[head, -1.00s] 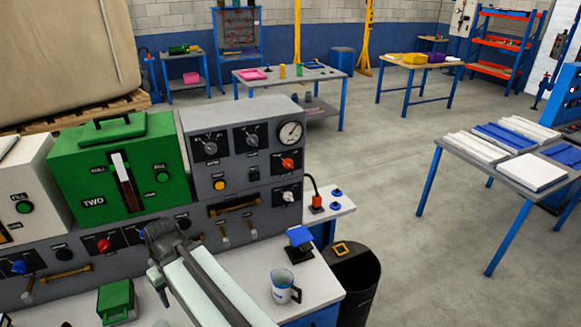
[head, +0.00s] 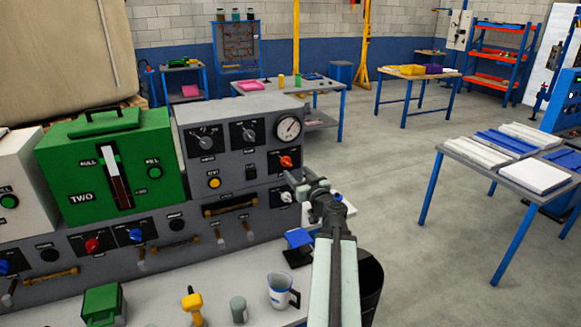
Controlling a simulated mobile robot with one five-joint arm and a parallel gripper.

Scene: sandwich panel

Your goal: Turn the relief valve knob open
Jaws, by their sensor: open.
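The grey control panel (head: 235,130) carries several knobs, and its small labels are too small to read. A white knob (head: 286,197) sits low at its right end, below a red-orange knob (head: 286,161). I cannot tell by label which is the relief valve knob. My gripper (head: 294,185) is open and empty at the panel's right end, beside the white knob and a little up and right of it in the picture. I cannot tell whether it touches the knob. My arm reaches up from the bottom of the view.
A pressure gauge (head: 288,128) is above the knobs. A green unit (head: 110,165) stands at the left. On the bench are a mug (head: 281,291), a yellow tool (head: 192,306), a grey cup (head: 239,309) and a green box (head: 103,304).

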